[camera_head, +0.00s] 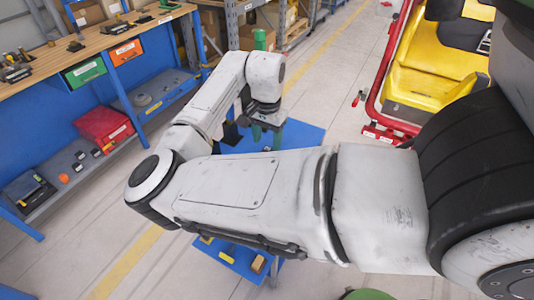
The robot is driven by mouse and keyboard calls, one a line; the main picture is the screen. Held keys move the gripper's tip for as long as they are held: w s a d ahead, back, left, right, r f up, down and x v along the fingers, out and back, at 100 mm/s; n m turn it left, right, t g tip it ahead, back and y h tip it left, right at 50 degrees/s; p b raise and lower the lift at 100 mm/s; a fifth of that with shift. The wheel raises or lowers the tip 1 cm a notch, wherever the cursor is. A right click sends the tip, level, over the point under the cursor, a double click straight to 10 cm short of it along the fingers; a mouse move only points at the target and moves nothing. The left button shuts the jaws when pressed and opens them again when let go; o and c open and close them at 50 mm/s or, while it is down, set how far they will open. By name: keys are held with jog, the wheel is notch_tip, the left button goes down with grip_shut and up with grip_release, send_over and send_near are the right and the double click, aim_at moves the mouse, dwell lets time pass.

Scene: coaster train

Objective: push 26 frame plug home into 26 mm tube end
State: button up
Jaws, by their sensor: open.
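My gripper (266,131) is small in view at the end of my white arm, over a blue cart top (304,135). It points down, and its dark fingers are apart. Dark green pieces show beside and below the fingers. I cannot tell whether they are part of the gripper or of a thing on the cart. I cannot make out the 26 frame plug or the 26 mm tube end. My forearm covers much of the cart top, so they may be hidden there. No held object shows.
A workbench (48,62) with tools, a green bin (86,71) and an orange bin (126,51) stands at left; a red box (103,127) is below. A coaster car (420,85) with yellow seats and red rail stands at right. Open floor lies between.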

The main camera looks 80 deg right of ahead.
aim_at(267, 150)
jog(key=shift+f, duration=1.8)
jog(key=shift+c, duration=0.4)
grip_shut()
